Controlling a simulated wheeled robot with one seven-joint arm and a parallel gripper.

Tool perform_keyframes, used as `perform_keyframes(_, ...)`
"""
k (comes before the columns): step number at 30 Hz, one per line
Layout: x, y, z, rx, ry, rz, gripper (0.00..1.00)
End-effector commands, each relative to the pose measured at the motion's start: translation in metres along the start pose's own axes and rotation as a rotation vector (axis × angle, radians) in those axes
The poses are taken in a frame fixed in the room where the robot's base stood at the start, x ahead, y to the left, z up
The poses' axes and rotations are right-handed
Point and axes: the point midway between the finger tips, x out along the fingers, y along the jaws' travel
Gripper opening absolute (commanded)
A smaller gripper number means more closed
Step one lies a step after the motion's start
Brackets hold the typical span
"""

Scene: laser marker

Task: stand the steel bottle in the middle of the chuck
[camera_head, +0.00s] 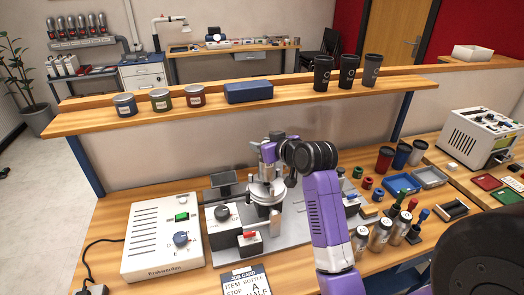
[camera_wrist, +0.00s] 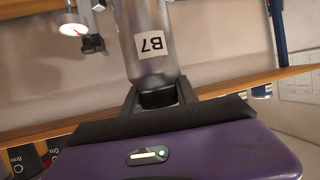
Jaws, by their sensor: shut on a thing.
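My gripper (camera_wrist: 158,98) is shut on the dark neck end of a steel bottle (camera_wrist: 150,50). The bottle is silver, with a white label reading B7, upside down in the wrist view. In the head view my purple gripper (camera_head: 268,153) is over the marking machine, and the bottle shows only as a small grey shape under it (camera_head: 266,172). The round metal chuck (camera_head: 262,191) is below, on the machine's grey base. I cannot tell whether the bottle touches the chuck. The bottle's far end is cut off in the wrist view.
A white control box (camera_head: 160,240) stands left of the machine; a job card (camera_head: 246,283) lies in front. Several other steel bottles (camera_head: 381,234) stand at the right, near cups and a blue tray (camera_head: 402,184). A wooden shelf (camera_head: 215,108) with tins and black cups runs behind.

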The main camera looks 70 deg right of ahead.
Motion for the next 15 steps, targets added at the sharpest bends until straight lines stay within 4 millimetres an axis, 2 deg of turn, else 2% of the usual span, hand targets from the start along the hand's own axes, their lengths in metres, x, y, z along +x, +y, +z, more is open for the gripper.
perform_keyframes(3, 0.006, 0.000, 0.016, 0.001, -0.003, 0.000, 0.00)
perform_keyframes(6, 0.009, 0.000, 0.022, 0.000, -0.002, 0.000, 0.00)
perform_keyframes(15, 0.010, 0.000, 0.024, 0.000, 0.000, 0.000, 0.00)
